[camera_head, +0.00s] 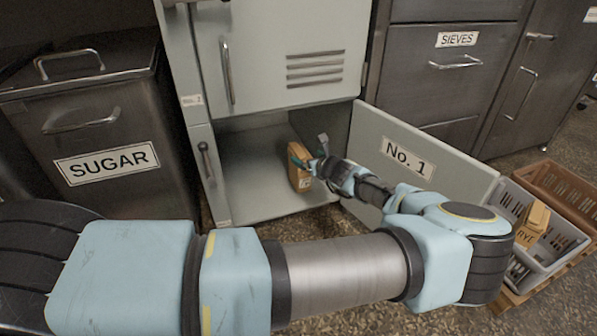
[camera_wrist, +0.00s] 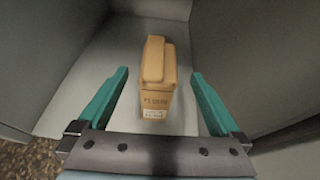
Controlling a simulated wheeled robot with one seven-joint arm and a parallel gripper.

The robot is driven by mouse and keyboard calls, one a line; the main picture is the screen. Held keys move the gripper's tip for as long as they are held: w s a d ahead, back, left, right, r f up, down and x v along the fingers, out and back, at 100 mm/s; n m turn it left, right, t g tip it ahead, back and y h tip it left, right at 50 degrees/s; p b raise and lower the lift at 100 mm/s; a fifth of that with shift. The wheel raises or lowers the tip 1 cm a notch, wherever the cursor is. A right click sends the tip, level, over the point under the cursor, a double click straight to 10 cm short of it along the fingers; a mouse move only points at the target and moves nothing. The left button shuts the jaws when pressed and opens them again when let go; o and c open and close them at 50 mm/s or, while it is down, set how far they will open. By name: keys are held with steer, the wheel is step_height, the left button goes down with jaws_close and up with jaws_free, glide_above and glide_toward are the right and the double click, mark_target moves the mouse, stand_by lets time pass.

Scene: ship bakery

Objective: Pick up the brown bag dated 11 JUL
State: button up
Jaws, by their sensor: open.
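A brown paper bag (camera_head: 299,178) stands upright on the floor of the open lower locker compartment, near its right side. In the wrist view the bag (camera_wrist: 156,97) has a folded top and a pale label at its lower front. The label's large word looks like FLOUR; the date is too small to read. My gripper (camera_head: 308,158) reaches into the compartment at the bag. In the wrist view my gripper (camera_wrist: 160,74) is open, with a teal finger on each side of the bag and a visible gap on both sides.
A closed upper door (camera_head: 290,35) is above. A SUGAR bin (camera_head: 95,125) stands left. A light crate (camera_head: 568,240) with a brown packet (camera_head: 533,222) sits at the right.

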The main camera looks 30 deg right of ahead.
mark_target(300, 153)
steer(key=shift+x, duration=0.95)
steer(key=b+x, duration=0.3)
steer(key=x, duration=0.1)
steer(key=shift+w+f+b, duration=0.25)
steer(key=shift+f+b, duration=0.1)
steer(key=shift+b, duration=0.05)
steer(key=shift+w, duration=0.35)
jaws_close()
steer(key=shift+r, duration=0.15)
